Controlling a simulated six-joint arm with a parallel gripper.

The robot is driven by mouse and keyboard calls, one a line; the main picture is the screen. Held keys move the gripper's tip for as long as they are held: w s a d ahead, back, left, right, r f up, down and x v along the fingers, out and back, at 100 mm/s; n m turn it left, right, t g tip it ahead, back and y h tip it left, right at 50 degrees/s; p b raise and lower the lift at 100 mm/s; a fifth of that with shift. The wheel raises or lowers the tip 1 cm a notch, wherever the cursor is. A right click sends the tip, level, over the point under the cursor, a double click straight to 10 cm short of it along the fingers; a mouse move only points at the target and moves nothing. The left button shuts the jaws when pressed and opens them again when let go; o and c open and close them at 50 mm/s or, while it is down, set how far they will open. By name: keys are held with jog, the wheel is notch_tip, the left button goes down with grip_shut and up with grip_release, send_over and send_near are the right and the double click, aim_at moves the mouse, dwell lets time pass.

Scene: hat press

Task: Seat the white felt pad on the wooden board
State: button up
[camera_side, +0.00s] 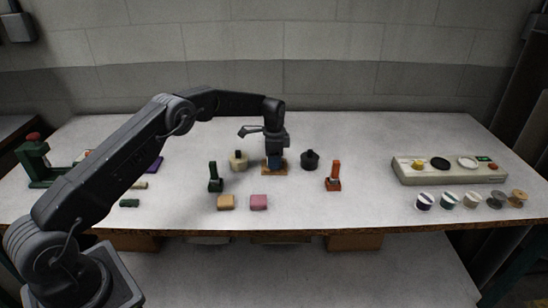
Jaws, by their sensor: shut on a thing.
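My gripper (274,155) points down over the wooden board (283,172) in the middle of the table. It is shut on a small dark blue thing that shows at its fingertips, directly above or touching the board; I cannot tell which. The board is mostly hidden under the gripper. A white round pad (468,162) lies on the pale tray (430,179) at the right, well away from my gripper. I cannot tell from this view whether it is the felt pad.
A cream round block (238,161) and a black one (310,160) flank the board. A green stand (215,178) and an orange stand (333,177) are in front. Orange (226,203) and pink (259,202) blocks lie nearer. Several spools line the right front edge.

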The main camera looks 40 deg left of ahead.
jog(key=shift+f, duration=0.15)
jog(key=o, duration=1)
jog(key=s+d+r+n+t, duration=0.1)
jog(key=s+d+r, duration=0.15)
jog(key=r, duration=0.95)
jog(key=s+d+r+n, duration=0.15)
jog(key=s+r, duration=0.25)
jog(key=r, duration=0.8)
jog(key=s+d+r+n+t, duration=0.1)
jog(key=s+d+r, duration=0.15)
jog(key=s, duration=0.35)
jog(key=s+d+r+n+t, duration=0.1)
jog(key=s+d+r, duration=0.1)
jog(key=s+r, duration=0.3)
jog(key=s+d+f+n+t, duration=0.1)
jog(key=s+f+n, duration=0.1)
jog(key=s, duration=0.9)
jog(key=s+d+f+n+t, duration=0.1)
jog(key=s+f, duration=0.4)
jog(key=s, duration=0.7)
jog(key=shift+d+n+t, duration=0.3)
jog(key=shift+d+n, duration=0.45)
